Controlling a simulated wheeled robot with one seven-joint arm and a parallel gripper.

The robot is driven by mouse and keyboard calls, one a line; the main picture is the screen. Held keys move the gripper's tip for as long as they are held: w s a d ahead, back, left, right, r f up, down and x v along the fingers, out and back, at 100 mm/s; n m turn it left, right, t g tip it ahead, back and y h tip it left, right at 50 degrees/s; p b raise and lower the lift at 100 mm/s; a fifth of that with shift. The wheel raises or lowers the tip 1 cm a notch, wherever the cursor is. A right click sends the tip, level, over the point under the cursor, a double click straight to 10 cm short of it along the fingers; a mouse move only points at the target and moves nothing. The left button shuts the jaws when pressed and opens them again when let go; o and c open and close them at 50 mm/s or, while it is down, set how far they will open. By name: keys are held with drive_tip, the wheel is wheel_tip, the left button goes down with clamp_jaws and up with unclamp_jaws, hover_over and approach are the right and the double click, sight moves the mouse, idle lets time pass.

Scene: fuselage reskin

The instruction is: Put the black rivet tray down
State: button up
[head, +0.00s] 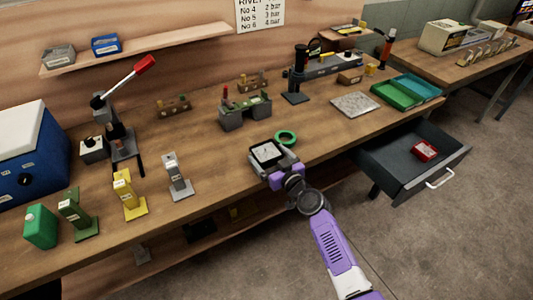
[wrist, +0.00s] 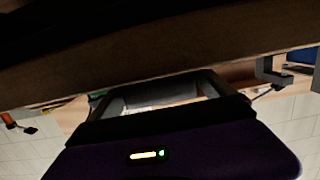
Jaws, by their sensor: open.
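The black rivet tray (head: 267,153) is a small dark square tray with a pale inside, at the front edge of the workbench in the head view. My gripper (head: 275,164) is open at the tray's near side, with its grey fingers close around it. Whether the fingers touch the tray cannot be told. The tray looks level and at bench height; its underside is hidden. The wrist view is tilted and dark; my gripper's body fills its lower part.
A green ring (head: 286,137) lies just behind the tray. A grey stand (head: 178,177) and a yellow stand (head: 128,195) are to the left. An open drawer (head: 393,170) with a red box (head: 425,150) juts out at right. Bare bench (head: 325,135) lies right of the ring.

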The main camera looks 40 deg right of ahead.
sight(269, 153)
drive_tip(key=c, duration=1.5)
drive_tip(key=shift+r, duration=0.15)
wheel_tip(269, 153, up, 20)
drive_tip(key=p, duration=0.4)
